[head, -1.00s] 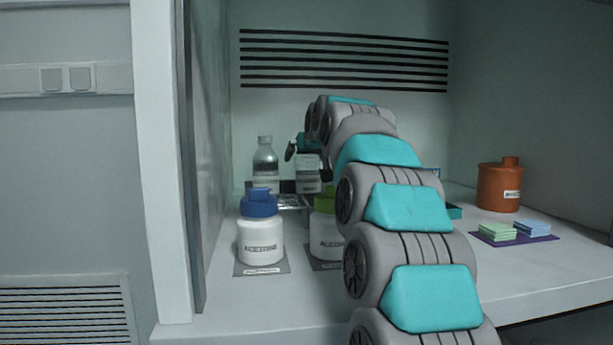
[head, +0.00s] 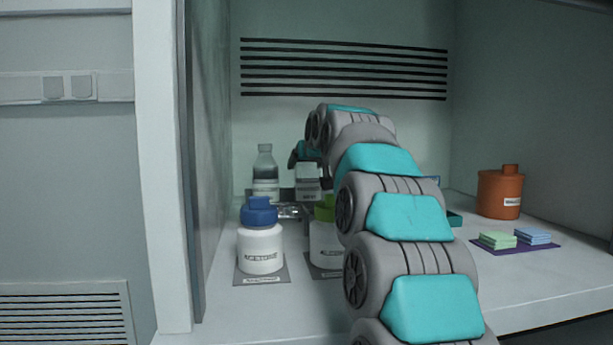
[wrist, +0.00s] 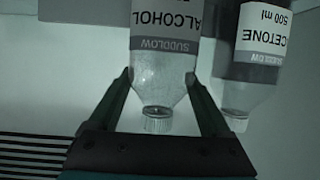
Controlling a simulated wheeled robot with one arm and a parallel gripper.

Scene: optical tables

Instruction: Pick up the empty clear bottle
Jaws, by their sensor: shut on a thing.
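The clear bottle labelled ALCOHOL (wrist: 163,75) looks see-through and empty in the wrist view, where it appears upside down. My gripper (wrist: 158,74) has one finger on each side of it near the shoulder, closed on it. In the head view the same bottle (head: 308,184) stands upright at the back, its top partly hidden by my gripper (head: 306,157). Beside it, to the left, is an upright acetone bottle (head: 265,172) with dark contents; it also shows at the right of the wrist view (wrist: 249,65).
A blue-capped white bottle (head: 260,240) and a green-capped white bottle (head: 323,245) stand in front; my arm partly hides the latter. A low metallic rack (head: 288,211) is behind them. An orange container (head: 499,195) and sticky-note pads (head: 497,240) are at right.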

